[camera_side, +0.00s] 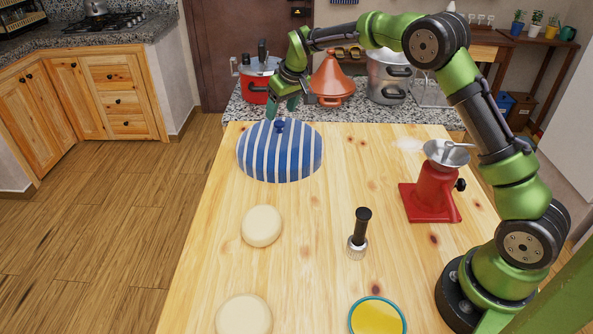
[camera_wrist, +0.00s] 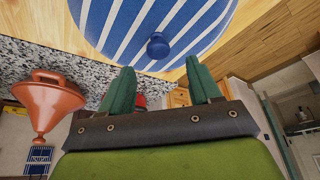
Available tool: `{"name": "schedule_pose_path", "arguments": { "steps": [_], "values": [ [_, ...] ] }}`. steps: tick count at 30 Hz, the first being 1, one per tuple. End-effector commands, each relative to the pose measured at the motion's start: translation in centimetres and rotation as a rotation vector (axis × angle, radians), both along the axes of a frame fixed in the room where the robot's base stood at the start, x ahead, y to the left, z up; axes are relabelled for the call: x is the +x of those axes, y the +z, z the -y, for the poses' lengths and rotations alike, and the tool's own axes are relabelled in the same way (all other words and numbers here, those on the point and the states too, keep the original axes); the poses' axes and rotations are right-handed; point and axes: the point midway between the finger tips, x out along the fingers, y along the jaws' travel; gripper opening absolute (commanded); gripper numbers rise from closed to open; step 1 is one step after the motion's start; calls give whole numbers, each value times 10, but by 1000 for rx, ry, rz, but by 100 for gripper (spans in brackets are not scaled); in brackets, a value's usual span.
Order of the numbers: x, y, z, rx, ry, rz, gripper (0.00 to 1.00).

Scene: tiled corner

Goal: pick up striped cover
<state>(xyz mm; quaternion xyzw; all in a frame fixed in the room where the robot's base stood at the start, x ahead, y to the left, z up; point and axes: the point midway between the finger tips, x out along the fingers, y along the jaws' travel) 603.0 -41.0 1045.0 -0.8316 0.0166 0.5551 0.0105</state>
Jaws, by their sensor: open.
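The striped cover (camera_side: 279,153) is a blue and white dome with a round blue knob (camera_side: 280,125) on top. It rests on the far left part of the wooden table. In the wrist view the striped cover (camera_wrist: 115,22) fills the top, with its knob (camera_wrist: 157,47) showing ahead of the fingertips. My gripper (camera_side: 283,105) is above and just behind the cover, close to the knob. In the wrist view the two green fingers of my gripper (camera_wrist: 160,82) are spread apart with nothing between them. Whether a finger touches the cover is unclear.
The wooden table (camera_side: 320,215) also holds two pale round discs (camera_side: 262,226), a black-handled tool (camera_side: 359,233), a yellow-filled dish (camera_side: 377,316) and a red grinder (camera_side: 433,190). Behind it, a granite counter carries an orange tagine (camera_side: 332,82), a red pot (camera_side: 258,78) and a steel pot (camera_side: 388,75).

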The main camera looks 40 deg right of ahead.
Motion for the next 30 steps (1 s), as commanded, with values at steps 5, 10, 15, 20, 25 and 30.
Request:
{"name": "schedule_pose_path", "arguments": {
  "steps": [5,10,15,20,25,30],
  "values": [
    [4,-30,1,2,-1,-3,63],
    [10,-41,1,1,-1,-1,63],
    [10,-41,1,1,-1,-1,63],
    [10,-41,1,1,-1,-1,44],
    [10,-41,1,1,-1,-1,18],
    [10,-41,1,1,-1,-1,0]
  ]
}}
